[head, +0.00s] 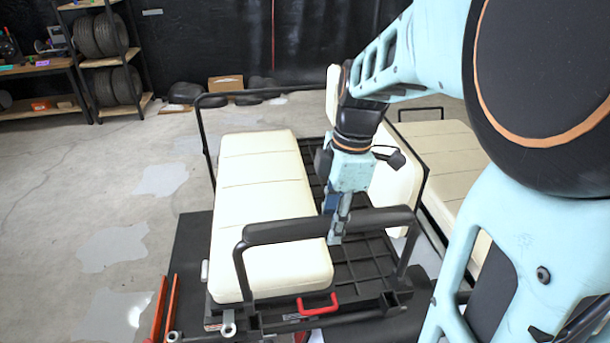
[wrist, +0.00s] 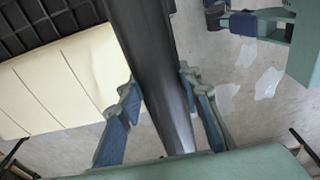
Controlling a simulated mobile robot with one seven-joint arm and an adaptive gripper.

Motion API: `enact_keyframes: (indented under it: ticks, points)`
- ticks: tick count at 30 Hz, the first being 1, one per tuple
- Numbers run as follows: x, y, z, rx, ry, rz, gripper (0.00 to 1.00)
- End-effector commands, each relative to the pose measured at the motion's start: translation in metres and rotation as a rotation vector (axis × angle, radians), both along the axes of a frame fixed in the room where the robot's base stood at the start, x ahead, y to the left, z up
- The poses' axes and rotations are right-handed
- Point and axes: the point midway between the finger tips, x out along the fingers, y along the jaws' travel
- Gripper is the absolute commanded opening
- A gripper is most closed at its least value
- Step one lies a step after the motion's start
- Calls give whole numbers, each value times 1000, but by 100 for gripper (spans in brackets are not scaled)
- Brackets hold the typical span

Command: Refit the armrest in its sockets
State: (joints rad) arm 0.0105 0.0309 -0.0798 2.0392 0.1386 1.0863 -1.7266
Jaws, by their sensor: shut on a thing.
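The armrest (head: 285,231) is a black padded bar with a bent tube leg at each end, lying across the near end of the cart seat in the head view. My gripper (head: 337,228) comes down from above and is shut on the bar right of its middle. In the wrist view the armrest (wrist: 150,65) runs between the two fingers of my gripper (wrist: 162,105). The left leg reaches down by the near frame rail (head: 290,320), the right leg toward the frame's right side. I cannot tell whether the leg ends sit in sockets.
The cream seat cushion (head: 262,190) lies left of the black grid deck (head: 365,262). A red handle (head: 318,306) sticks out at the near edge. Orange bars (head: 166,308) stand at the lower left. A second cream cushion (head: 440,150) is at right. The floor at left is clear.

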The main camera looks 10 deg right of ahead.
Motion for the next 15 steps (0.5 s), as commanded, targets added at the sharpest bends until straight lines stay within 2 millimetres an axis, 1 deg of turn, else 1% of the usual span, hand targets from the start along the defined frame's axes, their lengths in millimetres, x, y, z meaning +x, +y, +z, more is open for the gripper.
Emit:
enact_keyframes:
  ticks: [8, 15]
  points:
    - [0, 0, -10, 0, -1, 0, 0]
    - [0, 0, -29, 0, -2, 0, 0]
